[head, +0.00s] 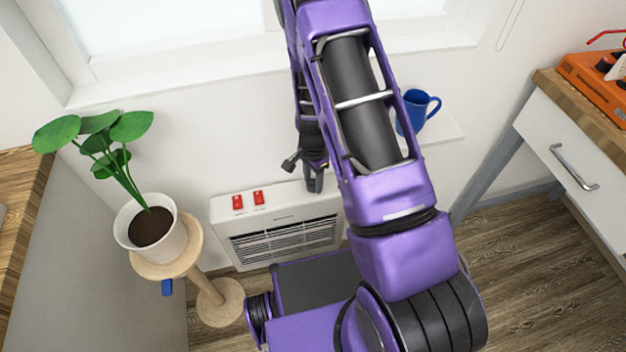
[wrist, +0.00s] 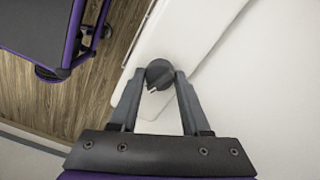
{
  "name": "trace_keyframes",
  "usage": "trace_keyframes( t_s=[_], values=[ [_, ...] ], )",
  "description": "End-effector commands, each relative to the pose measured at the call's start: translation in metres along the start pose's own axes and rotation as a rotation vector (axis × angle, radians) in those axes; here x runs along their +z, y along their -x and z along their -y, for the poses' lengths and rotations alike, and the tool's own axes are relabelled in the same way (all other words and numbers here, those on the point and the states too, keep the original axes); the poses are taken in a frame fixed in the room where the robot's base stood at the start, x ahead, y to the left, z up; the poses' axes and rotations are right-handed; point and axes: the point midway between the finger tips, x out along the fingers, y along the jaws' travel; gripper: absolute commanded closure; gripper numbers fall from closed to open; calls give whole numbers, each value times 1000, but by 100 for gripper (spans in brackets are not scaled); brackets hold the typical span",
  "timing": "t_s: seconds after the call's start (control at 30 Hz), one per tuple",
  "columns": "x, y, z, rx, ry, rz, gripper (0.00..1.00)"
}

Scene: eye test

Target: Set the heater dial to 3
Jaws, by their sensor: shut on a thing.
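The white heater (head: 285,244) stands low against the wall in the head view, with a dark front grille and two red switches on its top left. Its top shows as a white panel in the wrist view (wrist: 193,30). The round dark grey dial (wrist: 159,71) sits on that panel, with a small pale mark on its lower edge. My gripper (wrist: 158,79) is shut on the dial, one finger on each side. In the head view my gripper (head: 314,184) points down at the heater's top right and hides the dial. No dial numbers can be read.
A potted plant (head: 150,222) on a round wooden stand is left of the heater. A blue mug (head: 418,108) stands on a white ledge behind my arm. A drawer unit (head: 565,150) is at the right, with an orange item on top. The red switches (head: 248,199) are left of my gripper.

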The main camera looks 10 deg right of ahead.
Motion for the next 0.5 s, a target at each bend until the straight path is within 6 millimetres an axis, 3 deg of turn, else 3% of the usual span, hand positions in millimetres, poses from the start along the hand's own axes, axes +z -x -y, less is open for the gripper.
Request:
trace_keyframes(
  t_s=[0.5],
  values=[
    [1, 1, 0, 2, -473, 1, 100]
  ],
)
